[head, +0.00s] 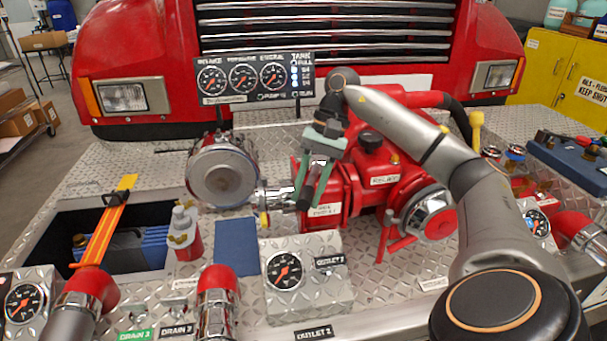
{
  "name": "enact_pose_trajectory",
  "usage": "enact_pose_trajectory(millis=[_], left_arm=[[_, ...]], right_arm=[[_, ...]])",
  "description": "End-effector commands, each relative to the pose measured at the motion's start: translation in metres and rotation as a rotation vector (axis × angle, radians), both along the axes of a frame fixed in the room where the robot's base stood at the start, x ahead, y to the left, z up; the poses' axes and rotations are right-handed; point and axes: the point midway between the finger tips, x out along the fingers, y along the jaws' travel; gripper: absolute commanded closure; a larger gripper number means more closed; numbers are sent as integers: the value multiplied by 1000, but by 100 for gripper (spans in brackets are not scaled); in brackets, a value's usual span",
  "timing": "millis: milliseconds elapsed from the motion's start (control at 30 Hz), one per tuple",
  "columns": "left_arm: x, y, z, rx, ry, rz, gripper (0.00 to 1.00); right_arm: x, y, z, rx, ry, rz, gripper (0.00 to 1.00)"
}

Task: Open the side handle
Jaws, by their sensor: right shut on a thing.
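The red pump (375,172) sits on the diamond-plate bumper in the middle of the head view. My right gripper (307,198) reaches down at the pump's left end, beside the chrome pipe joint. Its grey-green fingers point down and are shut on a small dark part, which looks like the side handle. The fingers hide most of this part, so its angle is hard to tell. My right arm comes in from the lower right and passes over the pump. My left gripper is not in view.
A chrome-capped inlet (223,171) stands left of the gripper. A gauge panel (255,78) is behind it, and a gauge box (305,272) is in front. A red lever (394,243) hangs on the pump's front. An open bin (68,207) with an orange strap lies at left.

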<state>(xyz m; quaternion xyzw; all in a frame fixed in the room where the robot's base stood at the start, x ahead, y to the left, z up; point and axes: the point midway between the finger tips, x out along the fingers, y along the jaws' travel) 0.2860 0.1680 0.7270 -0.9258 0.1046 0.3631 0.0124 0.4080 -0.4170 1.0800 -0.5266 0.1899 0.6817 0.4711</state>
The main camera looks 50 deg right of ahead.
Motion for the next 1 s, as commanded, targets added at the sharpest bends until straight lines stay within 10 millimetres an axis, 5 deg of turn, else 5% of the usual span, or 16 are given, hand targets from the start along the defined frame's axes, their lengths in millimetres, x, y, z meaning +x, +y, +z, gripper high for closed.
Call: enact_pose_trajectory(millis=[633, 667, 900, 1000], left_arm=[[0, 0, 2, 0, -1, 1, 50], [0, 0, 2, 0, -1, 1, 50], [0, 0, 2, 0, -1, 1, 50], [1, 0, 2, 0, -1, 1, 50]], right_arm=[[-4, -4, -1, -4, 5, 55, 100], [-4, -4, 0, -4, 5, 55, 61], [-3, -3, 0, -3, 3, 52, 34], [-3, -3, 0, -3, 2, 51, 33]])
